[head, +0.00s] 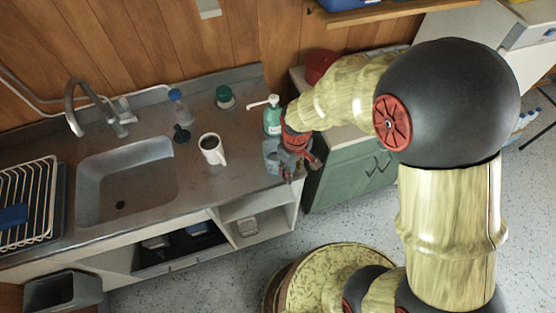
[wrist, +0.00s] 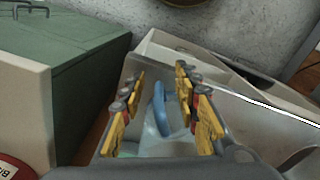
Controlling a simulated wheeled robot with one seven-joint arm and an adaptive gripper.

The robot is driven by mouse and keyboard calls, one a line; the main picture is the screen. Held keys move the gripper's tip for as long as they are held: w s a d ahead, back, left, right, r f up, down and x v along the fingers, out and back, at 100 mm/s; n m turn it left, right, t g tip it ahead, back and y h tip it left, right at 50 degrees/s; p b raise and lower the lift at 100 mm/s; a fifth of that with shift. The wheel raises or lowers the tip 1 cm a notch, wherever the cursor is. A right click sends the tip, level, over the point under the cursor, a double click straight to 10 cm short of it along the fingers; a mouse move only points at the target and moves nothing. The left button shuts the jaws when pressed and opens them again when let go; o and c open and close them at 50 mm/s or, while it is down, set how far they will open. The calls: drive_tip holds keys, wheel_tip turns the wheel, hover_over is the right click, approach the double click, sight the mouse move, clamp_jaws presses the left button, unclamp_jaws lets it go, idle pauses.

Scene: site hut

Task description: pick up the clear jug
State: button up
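The clear jug (head: 271,155) is at the right end of the sink counter, partly hidden by my gripper (head: 294,158). In the wrist view a see-through shape with a light blue part (wrist: 162,112) lies between my fingers, and I take it for the jug. My gripper (wrist: 165,112) in that view has its yellow-padded fingers spread, one on each side of the blue part. Gaps show between the pads and the blue part. Whether a pad touches the clear wall cannot be told.
A pump bottle (head: 272,119) stands just behind the jug. A white mug (head: 212,150), a green-lidded jar (head: 225,98) and a blue-capped bottle (head: 178,105) stand further left by the sink (head: 125,180). A green cabinet (head: 350,165) is to the right.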

drive_tip(key=c, duration=0.3)
clamp_jaws()
idle(0.6)
